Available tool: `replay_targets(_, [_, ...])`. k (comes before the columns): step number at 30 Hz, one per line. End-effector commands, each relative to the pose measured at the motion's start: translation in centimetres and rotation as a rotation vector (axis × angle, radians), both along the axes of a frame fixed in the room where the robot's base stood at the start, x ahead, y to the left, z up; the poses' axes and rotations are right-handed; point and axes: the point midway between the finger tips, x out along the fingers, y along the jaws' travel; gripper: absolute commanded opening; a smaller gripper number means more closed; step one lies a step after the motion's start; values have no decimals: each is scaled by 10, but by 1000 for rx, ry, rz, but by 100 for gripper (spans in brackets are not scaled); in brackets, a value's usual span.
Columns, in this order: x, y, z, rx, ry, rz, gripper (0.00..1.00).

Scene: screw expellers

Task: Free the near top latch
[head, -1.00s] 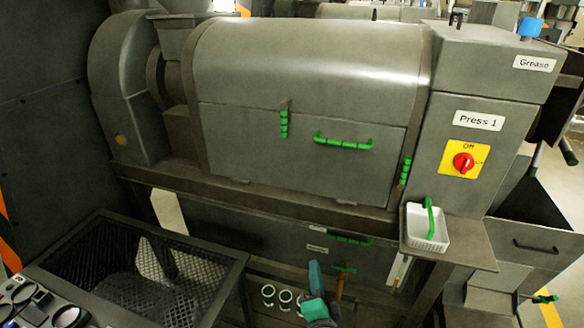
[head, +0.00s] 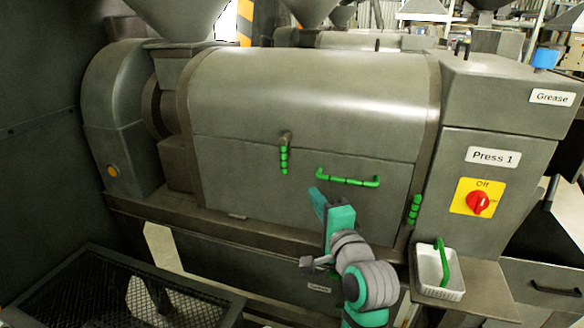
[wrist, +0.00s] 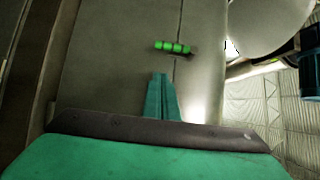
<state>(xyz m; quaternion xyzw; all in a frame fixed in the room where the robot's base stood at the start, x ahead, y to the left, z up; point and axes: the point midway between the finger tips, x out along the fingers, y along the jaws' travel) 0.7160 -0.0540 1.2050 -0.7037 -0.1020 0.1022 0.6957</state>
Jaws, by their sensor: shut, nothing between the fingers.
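The top latch (head: 285,155) is a green ribbed handle on a small dark pivot. It hangs straight down across the seam between the press's rounded cover and its front panel (head: 235,175). In the wrist view the green latch (wrist: 173,47) lies ahead of the fingertips, crossing the seam. My gripper (head: 316,196) is shut and empty, in front of the panel, a little below and right of the latch. Its closed teal fingers (wrist: 160,80) point toward the latch with a gap between. A second green latch (head: 414,209) is at the panel's right edge.
A green bar handle (head: 347,178) is on the panel, just right of my fingertips. A white basket (head: 438,272) with a green handle sits on a shelf at right. A red switch (head: 477,202) is above it. A black mesh bin (head: 100,285) stands lower left.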

Motion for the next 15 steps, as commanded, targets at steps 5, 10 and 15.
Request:
replay_targets(5, [0,-13,13,11,2,-7,0])
replay_targets(10, [-1,-20,13,12,2,-15,0])
replay_targets(15, [0,-21,13,12,2,-18,0])
